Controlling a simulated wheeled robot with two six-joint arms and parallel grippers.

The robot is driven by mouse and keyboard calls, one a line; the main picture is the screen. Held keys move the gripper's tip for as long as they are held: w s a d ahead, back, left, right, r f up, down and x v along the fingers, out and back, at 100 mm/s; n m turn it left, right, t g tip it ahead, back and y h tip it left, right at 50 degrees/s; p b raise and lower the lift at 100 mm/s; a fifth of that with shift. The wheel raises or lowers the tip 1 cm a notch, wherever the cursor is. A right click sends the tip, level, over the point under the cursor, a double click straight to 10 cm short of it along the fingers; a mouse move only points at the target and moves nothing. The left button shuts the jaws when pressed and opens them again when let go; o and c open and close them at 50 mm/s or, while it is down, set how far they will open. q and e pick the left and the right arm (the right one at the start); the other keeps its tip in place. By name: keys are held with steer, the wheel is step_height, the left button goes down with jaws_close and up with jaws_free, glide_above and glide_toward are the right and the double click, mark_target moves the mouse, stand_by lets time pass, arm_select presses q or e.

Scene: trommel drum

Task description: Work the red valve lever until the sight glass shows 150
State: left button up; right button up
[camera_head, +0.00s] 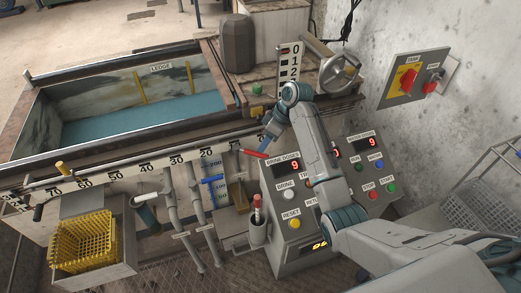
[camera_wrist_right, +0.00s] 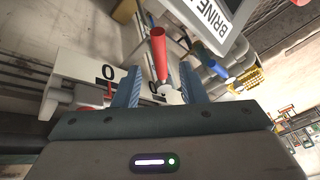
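The red valve lever (camera_head: 254,153) points left in the head view, beside the panel labelled BRINE DOSES. My right gripper (camera_head: 268,142) is just above and behind it. In the right wrist view the red lever (camera_wrist_right: 158,54) stands between the two blue fingers of my right gripper (camera_wrist_right: 158,84). The fingers are apart; I see no clear contact with the lever. A sight glass with a scale (camera_head: 215,165) seems to stand below the long ruler, left of the panel; 200 shows near its top, but its level is too small to read. My left gripper is not in view.
A blue lever (camera_head: 212,179) sits left of the red one. The control panel (camera_head: 285,175) with buttons and red displays stands close under my right arm. A water tank (camera_head: 150,115), a handwheel (camera_head: 340,71) and a yellow basket (camera_head: 85,242) are around it.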

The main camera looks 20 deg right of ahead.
steer(key=shift+x, duration=2.15)
jaws_close()
